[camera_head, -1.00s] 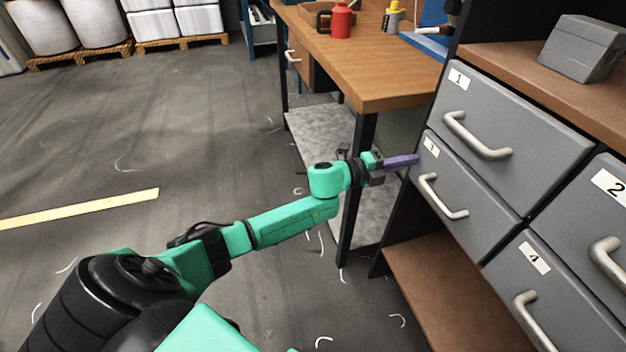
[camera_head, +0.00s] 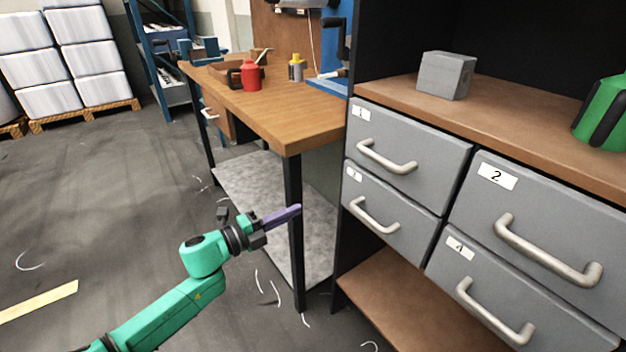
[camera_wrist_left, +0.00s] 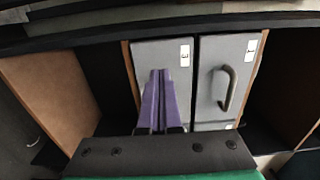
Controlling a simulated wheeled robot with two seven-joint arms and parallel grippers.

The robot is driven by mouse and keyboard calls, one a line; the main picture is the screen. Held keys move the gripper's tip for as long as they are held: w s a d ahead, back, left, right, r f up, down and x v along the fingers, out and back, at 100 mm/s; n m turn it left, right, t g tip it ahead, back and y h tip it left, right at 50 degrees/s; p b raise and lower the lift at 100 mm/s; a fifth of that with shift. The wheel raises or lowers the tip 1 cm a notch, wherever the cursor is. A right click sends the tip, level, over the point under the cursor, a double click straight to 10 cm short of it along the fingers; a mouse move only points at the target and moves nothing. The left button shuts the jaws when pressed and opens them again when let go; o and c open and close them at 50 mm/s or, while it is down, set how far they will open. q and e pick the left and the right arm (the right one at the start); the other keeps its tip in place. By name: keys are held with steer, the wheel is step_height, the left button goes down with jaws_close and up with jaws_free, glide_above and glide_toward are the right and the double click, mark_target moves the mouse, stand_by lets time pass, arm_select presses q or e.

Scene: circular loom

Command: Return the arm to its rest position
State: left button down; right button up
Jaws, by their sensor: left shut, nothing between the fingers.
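My left arm (camera_head: 170,310) is green and comes in from the bottom left of the head view. Its left gripper (camera_head: 288,214) has purple fingers that are shut and empty. They point right, in front of the dark leg of the wooden workbench and left of the drawer cabinet. In the left wrist view the purple fingers (camera_wrist_left: 160,98) lie together over the front of drawer 3 (camera_wrist_left: 168,50), hiding part of it. How far they are from the drawer front I cannot tell. My right gripper is not in view.
The cabinet has drawer 1 (camera_head: 405,150), drawer 2 (camera_head: 560,215), drawer 3 (camera_head: 390,213) and drawer 4 (camera_head: 500,290), all looking shut. The wooden workbench (camera_head: 290,125) stands behind my gripper. A grey block (camera_head: 445,75) sits on the cabinet top. Open floor (camera_head: 90,210) lies left.

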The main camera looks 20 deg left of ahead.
arm_select(q)
steer(key=w+a+f+n+t+y+p, duration=0.1)
steer(key=a+f+n+y+p, duration=0.3)
steer(key=a+f+n, duration=0.2)
steer(key=s+a+f+n+g+y+p, duration=0.2)
steer(key=s+a+f+n+y+p, duration=0.25)
steer(key=f, duration=0.55)
steer(key=s+a+f+n+g+y+p, duration=0.2)
steer(key=s+a+f+n+g, duration=0.1)
steer(key=s+f+n, duration=0.5)
steer(key=s+d+f+n+g+p, duration=0.1)
steer(key=s+d+f+g+p, duration=0.1)
steer(key=s, duration=0.8)
steer(key=s+d+f+n+g+p, duration=0.2)
steer(key=s+f+g, duration=0.2)
steer(key=s+f, duration=0.3)
steer(key=s+d+f+n+g+y+p, duration=0.1)
steer(key=s+f, duration=0.4)
steer(key=s, duration=0.9)
steer(key=shift+s+d+n+g+p, duration=0.4)
steer(key=shift+d+n+g, duration=0.2)
steer(key=shift+g, duration=0.3)
steer(key=shift+r, duration=0.1)
